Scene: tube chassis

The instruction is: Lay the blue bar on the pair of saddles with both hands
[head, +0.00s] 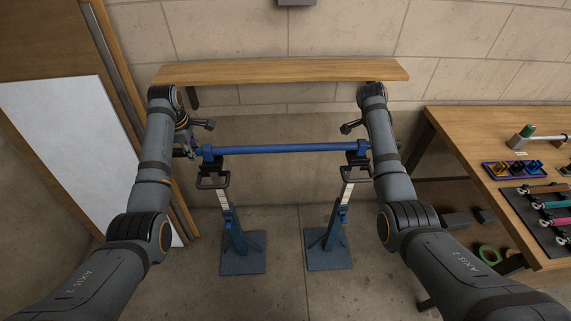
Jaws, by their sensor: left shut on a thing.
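The blue bar (285,148) runs level from left to right between my two arms, with a thicker blue collar near each end. My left gripper (195,152) is shut on the bar's left end, partly hidden by my arm. My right gripper (371,147) is at the bar's right end; my forearm covers most of it, so its jaws cannot be made out. The left saddle (213,180) and the right saddle (356,160) are dark cradles on blue stands, just below the bar's ends. I cannot tell whether the bar touches them.
The stands' square base plates, left (243,262) and right (329,258), are on the floor. A wooden shelf (280,71) is on the wall behind. A workbench (470,128) with tools is at the right. A white panel (75,140) leans at the left.

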